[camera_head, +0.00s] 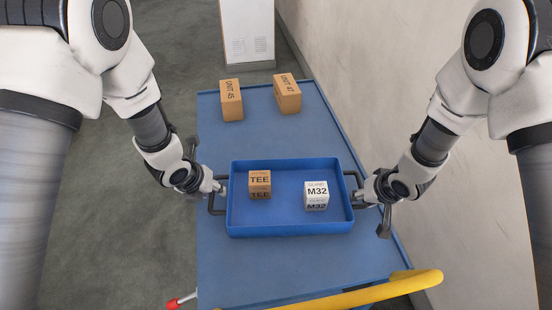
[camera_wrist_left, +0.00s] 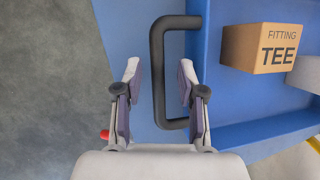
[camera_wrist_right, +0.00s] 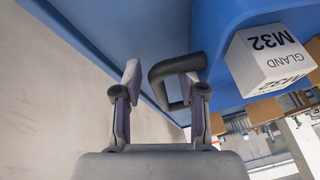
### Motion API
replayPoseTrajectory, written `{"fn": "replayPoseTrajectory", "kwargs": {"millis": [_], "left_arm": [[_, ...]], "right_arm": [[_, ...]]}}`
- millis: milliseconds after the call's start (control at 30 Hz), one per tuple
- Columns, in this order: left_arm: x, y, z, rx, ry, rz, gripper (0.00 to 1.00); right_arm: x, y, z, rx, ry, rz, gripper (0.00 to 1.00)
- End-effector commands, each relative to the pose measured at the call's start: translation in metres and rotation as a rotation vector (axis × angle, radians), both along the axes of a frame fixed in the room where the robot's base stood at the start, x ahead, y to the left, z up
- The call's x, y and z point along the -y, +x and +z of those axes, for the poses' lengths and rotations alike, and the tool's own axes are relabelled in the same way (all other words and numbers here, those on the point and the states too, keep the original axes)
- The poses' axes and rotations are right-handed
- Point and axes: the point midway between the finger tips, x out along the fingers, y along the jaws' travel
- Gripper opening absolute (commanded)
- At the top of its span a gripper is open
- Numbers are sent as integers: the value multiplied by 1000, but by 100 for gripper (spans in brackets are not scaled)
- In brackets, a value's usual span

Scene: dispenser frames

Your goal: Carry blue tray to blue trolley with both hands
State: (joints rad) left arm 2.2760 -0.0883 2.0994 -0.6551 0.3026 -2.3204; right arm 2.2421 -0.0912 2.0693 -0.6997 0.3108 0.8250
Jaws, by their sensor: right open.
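The blue tray (camera_head: 290,229) sits level over the top of the blue trolley (camera_head: 285,262), and appears to rest on it. It holds a brown TEE box (camera_head: 260,183) and a white M32 box (camera_head: 316,194). My left gripper (camera_head: 218,186) is at the tray's left handle. In the left wrist view its fingers (camera_wrist_left: 158,85) are apart, with the black handle (camera_wrist_left: 157,65) between them and gaps on both sides. My right gripper (camera_head: 362,191) is at the right handle. In the right wrist view its fingers (camera_wrist_right: 160,88) are apart, with the handle (camera_wrist_right: 157,90) between them.
Two brown boxes, UNIT 45 (camera_head: 231,100) and UNIT 47 (camera_head: 287,93), stand at the trolley's far end. A yellow push bar (camera_head: 385,291) crosses its near end. A wall (camera_head: 375,80) runs close along the right side. Grey floor (camera_head: 130,220) is open on the left.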

Motion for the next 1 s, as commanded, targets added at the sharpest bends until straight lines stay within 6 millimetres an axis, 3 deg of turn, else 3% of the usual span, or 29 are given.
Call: {"fn": "replayPoseTrajectory", "kwargs": {"millis": [300,433,667,1000], "left_arm": [[-12,-29,72,6,-1,-1,40],[-15,-39,92,5,-1,-3,40],[-17,-43,99,1,0,-1,40],[-17,-42,99,2,0,-1,40]], "right_arm": [[0,0,0,-1,-1,-1,41],[0,0,0,-1,-1,-1,41],[3,-5,13,1,-1,-1,41],[17,-37,88,5,1,-1,41]]}}
